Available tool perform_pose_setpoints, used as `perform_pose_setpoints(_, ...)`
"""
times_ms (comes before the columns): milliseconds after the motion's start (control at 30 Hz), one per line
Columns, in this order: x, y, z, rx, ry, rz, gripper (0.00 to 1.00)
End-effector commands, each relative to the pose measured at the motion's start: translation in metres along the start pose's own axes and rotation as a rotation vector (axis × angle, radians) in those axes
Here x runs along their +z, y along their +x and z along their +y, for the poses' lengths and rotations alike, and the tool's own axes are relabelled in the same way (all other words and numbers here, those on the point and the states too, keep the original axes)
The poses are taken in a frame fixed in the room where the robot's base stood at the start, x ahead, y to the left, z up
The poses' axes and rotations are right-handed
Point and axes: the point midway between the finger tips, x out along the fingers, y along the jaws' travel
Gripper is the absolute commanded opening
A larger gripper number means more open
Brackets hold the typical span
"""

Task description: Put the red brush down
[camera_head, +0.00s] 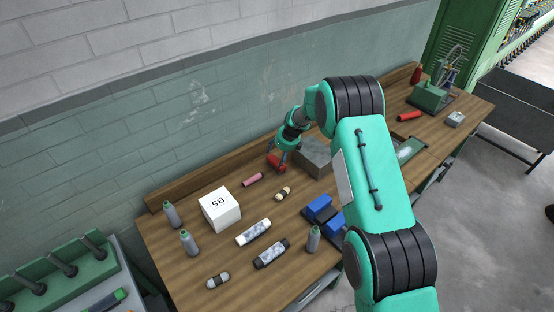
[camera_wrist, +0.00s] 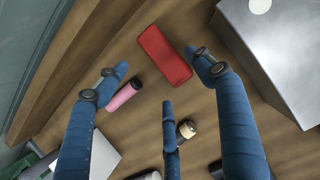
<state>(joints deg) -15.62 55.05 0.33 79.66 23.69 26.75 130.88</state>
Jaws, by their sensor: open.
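The red brush (camera_wrist: 165,55) looks like a plain red block and lies on the wooden bench top in the wrist view. In the head view it shows as a small red patch (camera_head: 274,161), partly covered by the fingers. My gripper (camera_wrist: 158,82) is open, with its three blue fingers spread apart. In the wrist view the brush lies between and beyond the left and right fingertips, closer to the right one; I cannot tell whether that finger touches it. In the head view my gripper (camera_head: 280,159) is low over the bench at the brush.
A grey metal box (camera_head: 315,157) stands close right of the brush. A pink cylinder (camera_head: 252,180) and a tan-and-black roll (camera_head: 283,194) lie nearby. A white box (camera_head: 219,209), bottles and blue blocks (camera_head: 320,208) stand nearer. Another red item (camera_head: 410,116) lies far right. The back ledge runs behind.

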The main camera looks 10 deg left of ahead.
Motion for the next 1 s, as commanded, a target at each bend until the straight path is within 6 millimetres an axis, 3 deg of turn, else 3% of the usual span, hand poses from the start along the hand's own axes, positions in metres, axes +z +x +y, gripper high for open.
perform_pose_setpoints(333,-0.001,-0.029,0.001,0.001,0.0,0.001,0.68)
perform_pose_setpoints(1000,0.0,-0.032,0.0,0.001,0.001,0.001,0.68)
